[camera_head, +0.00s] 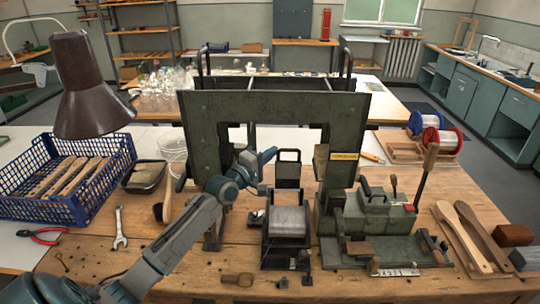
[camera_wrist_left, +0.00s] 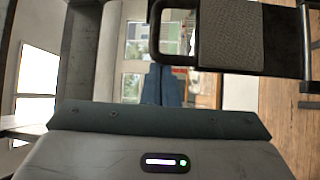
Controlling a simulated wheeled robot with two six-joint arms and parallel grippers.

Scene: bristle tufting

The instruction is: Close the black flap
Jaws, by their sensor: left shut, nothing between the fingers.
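The black flap (camera_head: 288,176) stands raised, with a loop handle on top, behind a grey block in a black holder (camera_head: 287,222) on the workbench. In the left wrist view, a black frame with a grey ribbed face (camera_wrist_left: 230,38) and a loop handle fills the upper right. My left gripper (camera_head: 269,155) is at the left of the flap's handle, near its height. Its blue fingers (camera_wrist_left: 165,84) are together and hold nothing. I cannot tell whether they touch the flap. My right gripper is not in view.
A dark green machine frame (camera_head: 272,104) arches over the flap. A green clamp fixture (camera_head: 375,215) stands close on the right. A blue crate (camera_head: 70,180), pliers (camera_head: 42,235) and a wrench (camera_head: 120,229) lie left.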

